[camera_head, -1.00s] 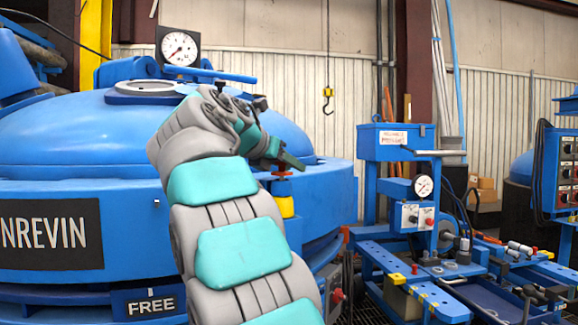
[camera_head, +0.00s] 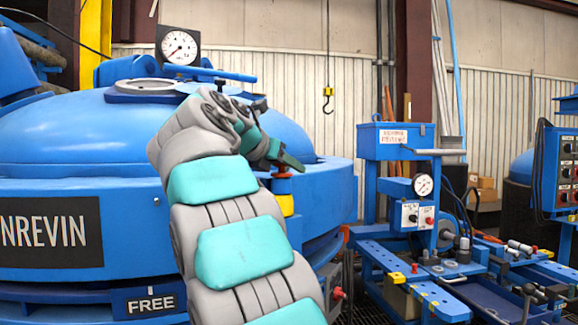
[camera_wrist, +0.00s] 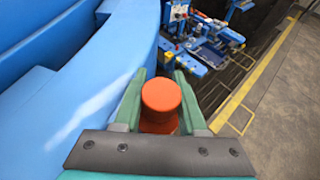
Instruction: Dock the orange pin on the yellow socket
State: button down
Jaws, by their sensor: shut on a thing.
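In the wrist view the orange pin (camera_wrist: 161,97) stands between my two green fingers, and my gripper (camera_wrist: 160,78) is shut on it. In the head view my gripper (camera_head: 287,162) is beside the blue vessel's right side. The orange pin (camera_head: 283,186) shows just below the fingers, upright. The yellow socket (camera_head: 285,205) is directly under the pin, partly covered by my arm. The socket is hidden in the wrist view.
The large blue vessel (camera_head: 110,225) with a FREE sign (camera_head: 150,303) fills the left. A blue machine bench (camera_head: 420,270) stands to the right. A yellow hook (camera_head: 328,98) hangs behind. The wrist view shows open floor (camera_wrist: 285,130) at right.

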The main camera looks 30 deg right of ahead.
jog(key=shift+f, duration=0.2)
jog(key=c, duration=0.8)
grip_release()
jog(key=shift+o, duration=0.2)
jog(key=v, duration=1.1)
